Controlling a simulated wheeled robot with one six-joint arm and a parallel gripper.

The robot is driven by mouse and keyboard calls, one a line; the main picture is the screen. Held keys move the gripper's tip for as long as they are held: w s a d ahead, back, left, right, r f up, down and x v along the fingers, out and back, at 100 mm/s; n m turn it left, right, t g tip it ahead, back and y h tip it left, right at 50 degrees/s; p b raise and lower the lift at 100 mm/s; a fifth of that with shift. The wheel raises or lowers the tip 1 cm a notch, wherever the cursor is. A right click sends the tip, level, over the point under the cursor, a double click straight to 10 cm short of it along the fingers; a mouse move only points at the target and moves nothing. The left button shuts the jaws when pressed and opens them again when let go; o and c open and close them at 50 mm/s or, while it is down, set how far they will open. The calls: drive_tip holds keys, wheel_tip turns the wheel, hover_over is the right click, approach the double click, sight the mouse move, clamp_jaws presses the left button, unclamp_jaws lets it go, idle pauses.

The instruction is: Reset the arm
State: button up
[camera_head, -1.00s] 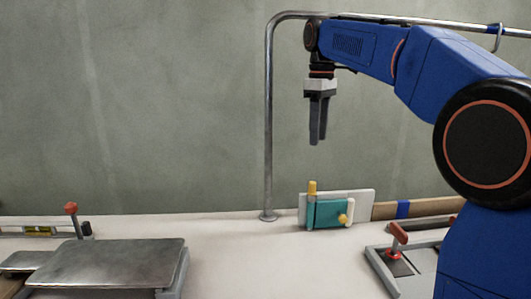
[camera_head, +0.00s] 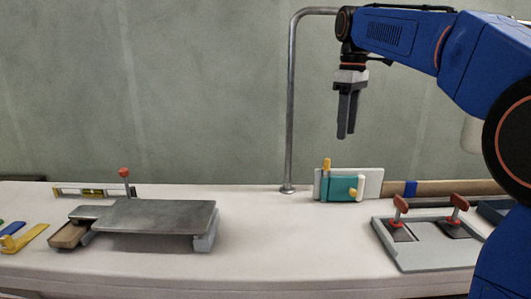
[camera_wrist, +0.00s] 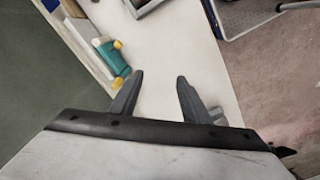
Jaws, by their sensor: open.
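My gripper (camera_head: 347,115) hangs from the blue arm, pointing down, in the upper right of the head view. It is high above the white bench, in front of the grey-green wall. In the wrist view my gripper (camera_wrist: 159,88) shows two dark fingers spread apart with nothing between them. White bench surface (camera_wrist: 160,50) lies beyond the fingertips. The arm is bent and reaches left from the right edge of the head view.
A teal block with yellow parts (camera_head: 343,188) leans at the bench's back. A metal rail post (camera_head: 292,100) rises left of my gripper. A grey frame with red-handled clamps (camera_head: 405,255) sits right, a metal plate (camera_head: 160,215) left. Mid-bench is clear.

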drive_tip(key=s+d+f+m+t, duration=0.2)
drive_tip(key=s+f+m, duration=0.3)
drive_tip(key=s+f, duration=1)
drive_tip(key=s+d+f+m+t, duration=0.2)
drive_tip(key=s+d+f+m, duration=0.2)
drive_tip(key=s+f, duration=1.1)
drive_tip(key=shift+s+d+m+t, duration=0.35)
drive_tip(key=shift+s+m, duration=0.25)
drive_tip(key=shift+s, duration=0.5)
drive_tip(key=shift+w+r, duration=0.1)
drive_tip(key=shift+r, duration=0.05)
drive_tip(key=shift+c, duration=0.6)
